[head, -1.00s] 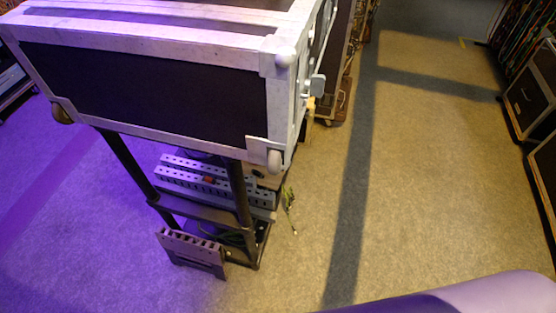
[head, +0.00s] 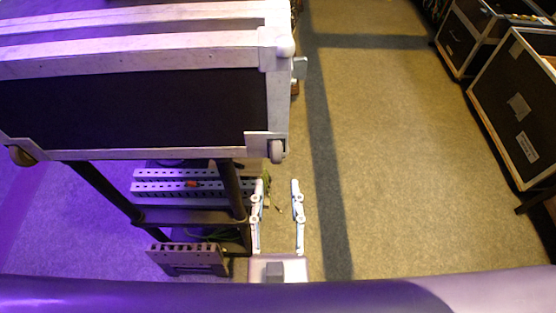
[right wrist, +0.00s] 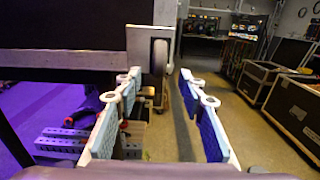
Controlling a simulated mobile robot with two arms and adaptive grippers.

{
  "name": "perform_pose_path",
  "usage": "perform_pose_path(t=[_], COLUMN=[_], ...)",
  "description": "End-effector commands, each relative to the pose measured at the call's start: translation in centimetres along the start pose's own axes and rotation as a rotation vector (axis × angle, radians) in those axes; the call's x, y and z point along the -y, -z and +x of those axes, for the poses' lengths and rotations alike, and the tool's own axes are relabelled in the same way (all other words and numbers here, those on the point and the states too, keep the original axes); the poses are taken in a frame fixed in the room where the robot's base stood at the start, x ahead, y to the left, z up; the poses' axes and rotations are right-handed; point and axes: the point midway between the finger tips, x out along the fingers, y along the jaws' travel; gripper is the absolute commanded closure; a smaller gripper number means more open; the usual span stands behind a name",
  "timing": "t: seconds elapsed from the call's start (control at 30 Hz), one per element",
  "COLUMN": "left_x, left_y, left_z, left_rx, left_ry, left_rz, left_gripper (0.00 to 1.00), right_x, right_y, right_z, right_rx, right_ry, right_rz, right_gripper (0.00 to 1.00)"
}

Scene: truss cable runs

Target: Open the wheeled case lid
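The wheeled case (head: 130,100) is a black box with pale metal edges, standing raised on a dark frame at the left of the head view. Its lid looks shut. A caster wheel (head: 277,151) sits at its lower right corner. My right gripper (head: 279,183) is open and empty, in front of and below that corner. In the right wrist view the two fingers (right wrist: 158,75) stand apart, with the case's metal corner (right wrist: 140,50) and wheel (right wrist: 160,58) beyond them. A grey latch-like piece (head: 299,68) sticks out from the case's right side. My left gripper is not in view.
Perforated metal bars (head: 165,187) and a slotted grey block (head: 188,258) lie under and before the case. Black flight cases (head: 520,105) stand along the right side. The carpet floor (head: 390,180) between is clear.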

Motion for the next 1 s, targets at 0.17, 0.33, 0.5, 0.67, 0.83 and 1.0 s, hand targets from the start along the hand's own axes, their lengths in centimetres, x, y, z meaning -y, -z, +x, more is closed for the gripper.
perform_pose_path(t=[0.17,0.33,0.5,0.67,0.83,1.0], left_x=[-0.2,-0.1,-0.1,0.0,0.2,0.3], left_y=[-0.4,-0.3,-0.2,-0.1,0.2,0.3], left_z=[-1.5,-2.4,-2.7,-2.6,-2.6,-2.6], left_rx=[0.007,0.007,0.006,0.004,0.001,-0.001], left_ry=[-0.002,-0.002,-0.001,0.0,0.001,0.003], left_rz=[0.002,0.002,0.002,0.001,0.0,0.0], left_gripper=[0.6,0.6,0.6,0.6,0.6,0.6], right_x=[0.0,0.0,0.0,-0.1,-0.1,0.0], right_y=[-0.4,-0.2,0.0,0.1,0.1,0.1], right_z=[3.0,5.5,6.8,7.0,6.9,6.9], right_rx=[0.002,0.0,-0.001,-0.002,-0.002,-0.002], right_ry=[0.002,0.0,-0.001,-0.002,-0.002,-0.002], right_rz=[0.002,0.003,0.004,0.004,0.004,0.004], right_gripper=[0.63,0.63,0.63,0.63,0.69,0.87])
